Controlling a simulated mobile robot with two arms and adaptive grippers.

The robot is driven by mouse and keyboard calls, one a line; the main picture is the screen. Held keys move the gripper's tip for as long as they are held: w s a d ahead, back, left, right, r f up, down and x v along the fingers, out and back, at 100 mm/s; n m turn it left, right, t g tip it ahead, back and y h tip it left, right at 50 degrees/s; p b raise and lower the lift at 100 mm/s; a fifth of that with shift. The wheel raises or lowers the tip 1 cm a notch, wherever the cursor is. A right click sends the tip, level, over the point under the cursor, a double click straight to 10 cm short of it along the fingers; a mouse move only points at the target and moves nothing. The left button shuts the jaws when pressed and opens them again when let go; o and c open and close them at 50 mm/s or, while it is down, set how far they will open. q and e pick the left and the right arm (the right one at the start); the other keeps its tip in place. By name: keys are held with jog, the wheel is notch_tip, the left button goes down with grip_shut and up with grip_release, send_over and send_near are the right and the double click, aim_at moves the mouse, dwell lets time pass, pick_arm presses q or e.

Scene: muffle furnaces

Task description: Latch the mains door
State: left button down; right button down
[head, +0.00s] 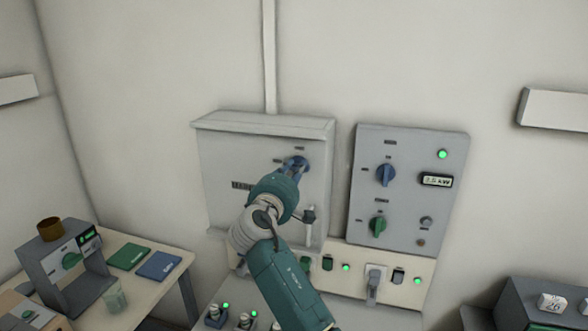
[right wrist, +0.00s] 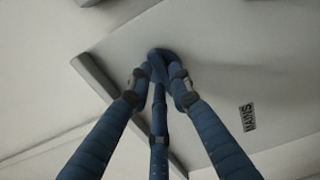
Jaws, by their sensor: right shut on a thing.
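The mains door (head: 222,160) is the grey front of a wall cabinet under a sloped top. It looks closed, though its edges are partly hidden. Its label MAINS (right wrist: 247,118) shows in the right wrist view. A blue latch knob (head: 299,160) sits at the door's upper right. My right gripper (head: 292,168) reaches up to it from below, and its fingers are shut on the knob. In the right wrist view the fingers (right wrist: 160,78) close around the dark blue knob (right wrist: 162,54) and hide most of it. My left gripper is out of view.
A small lever handle (head: 309,214) is at the cabinet's lower right, close beside my arm. A control panel (head: 400,225) with blue and green knobs stands to the right. Below are a socket strip (head: 330,252) and a bench. A table (head: 165,255) with instruments is at left.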

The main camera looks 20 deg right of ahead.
jog(key=shift+d+r, duration=0.15)
jog(key=shift+r, duration=0.05)
jog(key=c, duration=1.9)
grip_release()
jog(key=o, duration=0.3)
jog(key=shift+o, duration=0.2)
jog(key=shift+w+d+f, duration=0.1)
jog(key=shift+d+f, duration=0.05)
jog(key=shift+f, duration=0.05)
jog(key=v, duration=0.7)
jog(key=shift+s, duration=0.25)
